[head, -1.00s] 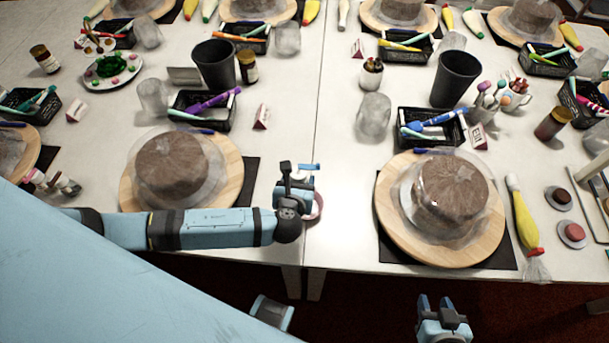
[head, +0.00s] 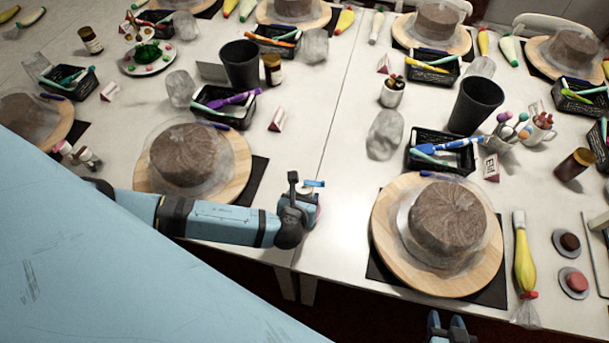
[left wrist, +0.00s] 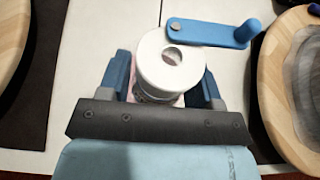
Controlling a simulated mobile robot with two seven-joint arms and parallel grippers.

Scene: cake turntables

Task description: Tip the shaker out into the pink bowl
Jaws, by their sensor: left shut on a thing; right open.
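My left gripper (head: 299,203) is low over the table's front edge, between the two near cake boards. In the left wrist view, its blue fingers (left wrist: 165,88) are shut on a small round thing with a white top (left wrist: 160,62) and a hole in it, which looks like the shaker. A blue crank-like handle (left wrist: 215,34) lies just beyond the white top; I cannot tell whether it is joined to it. A bit of pink shows below the top; no pink bowl can be made out for certain. My right gripper (head: 446,325) is open and empty at the bottom edge.
Brown cakes under clear wrap stand on round wooden boards left (head: 240,192) and right (head: 385,240) of my left gripper. Behind are black pen baskets (head: 418,162), dark cups (head: 240,62) and jars. A yellow piping bag (head: 523,255) lies at right.

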